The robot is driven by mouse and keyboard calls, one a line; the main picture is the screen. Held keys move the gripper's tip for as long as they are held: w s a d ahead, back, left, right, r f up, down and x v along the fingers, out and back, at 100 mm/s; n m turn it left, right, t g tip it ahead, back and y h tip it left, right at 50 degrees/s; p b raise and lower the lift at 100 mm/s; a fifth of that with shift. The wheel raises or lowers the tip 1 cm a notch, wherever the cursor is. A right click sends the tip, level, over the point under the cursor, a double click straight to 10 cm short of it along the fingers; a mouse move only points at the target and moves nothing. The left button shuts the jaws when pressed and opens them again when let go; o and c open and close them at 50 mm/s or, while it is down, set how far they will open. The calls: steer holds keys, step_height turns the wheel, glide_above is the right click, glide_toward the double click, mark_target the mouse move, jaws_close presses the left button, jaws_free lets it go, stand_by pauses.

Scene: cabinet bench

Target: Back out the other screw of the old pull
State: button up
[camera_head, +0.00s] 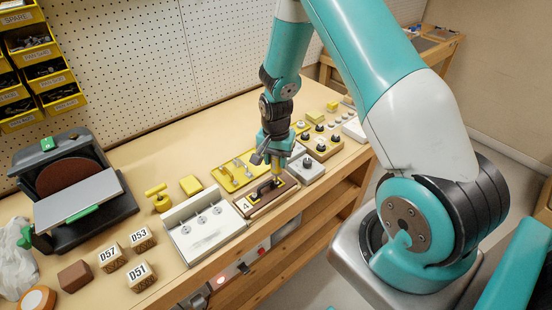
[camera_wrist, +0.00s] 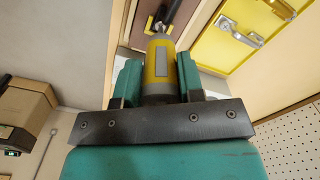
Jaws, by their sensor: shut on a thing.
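My gripper (camera_head: 277,157) is above the right part of a brown drawer front (camera_head: 247,209) marked 4. It is shut on a yellow screwdriver (camera_wrist: 158,65), whose handle sits between the two teal fingers in the wrist view. The tool points down toward the right end of the dark old pull (camera_head: 262,190). In the wrist view the pull (camera_wrist: 172,10) shows as a dark bar at the top, beside a shiny metal tip or screw. I cannot tell whether the tip touches the screw. The pull's screws are too small or hidden to make out.
A white tray (camera_head: 184,254) with several knobs stands left of the drawer front. A yellow panel with metal latches (camera_head: 228,182) lies behind it. A sander (camera_head: 75,188) is at the far left.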

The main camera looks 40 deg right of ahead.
steer(key=shift+f, duration=0.25)
steer(key=shift+s+r, duration=0.2)
stand_by(1.3)
steer(key=shift+w+r+p, duration=0.2)
steer(key=shift+r+p, duration=0.1)
stand_by(0.7)
steer(key=shift+r+p, duration=2.25)
steer(key=shift+r, duration=0.7)
steer(key=shift+d, duration=0.15)
